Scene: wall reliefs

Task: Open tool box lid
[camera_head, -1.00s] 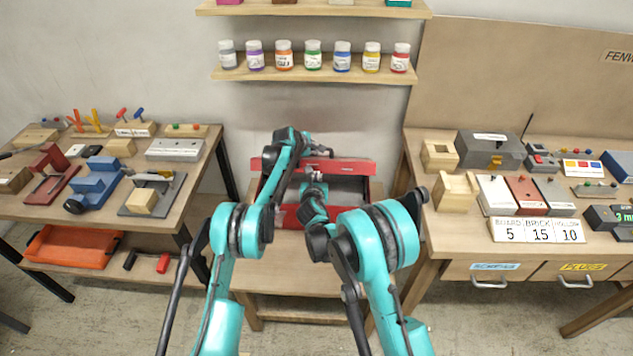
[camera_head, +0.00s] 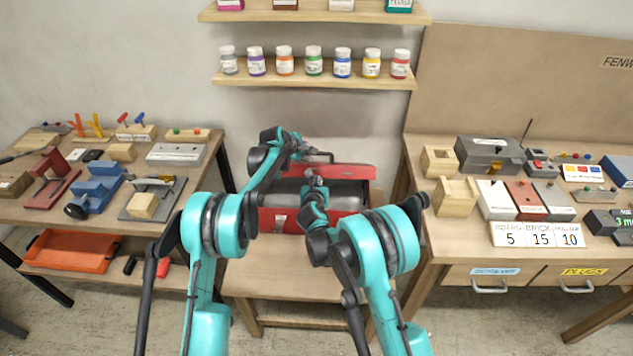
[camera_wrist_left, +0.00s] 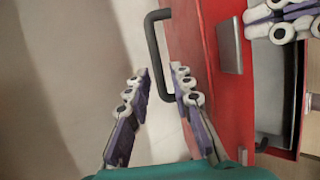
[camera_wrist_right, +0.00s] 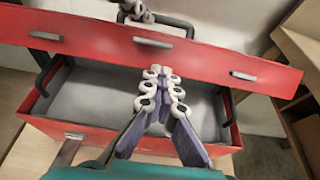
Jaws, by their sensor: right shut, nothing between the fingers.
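The red tool box (camera_head: 280,220) stands on a low wooden table in the middle. Its red lid (camera_head: 343,171) is raised at the back, and the grey interior (camera_wrist_right: 100,100) shows in the right wrist view. The lid has silver latches and a dark handle (camera_wrist_left: 152,45). My left gripper (camera_wrist_left: 158,88) is open at the handle, its fingers on either side of the handle's near end; contact is unclear. My right gripper (camera_wrist_right: 162,78) is shut and empty, over the box opening in front of the lid. It also shows in the head view (camera_head: 313,178).
A shelf of small jars (camera_head: 314,62) hangs on the wall behind. A left table (camera_head: 60,215) and a right table (camera_head: 440,235) hold blocks and small devices on either side. The front of the low table (camera_head: 290,277) is clear.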

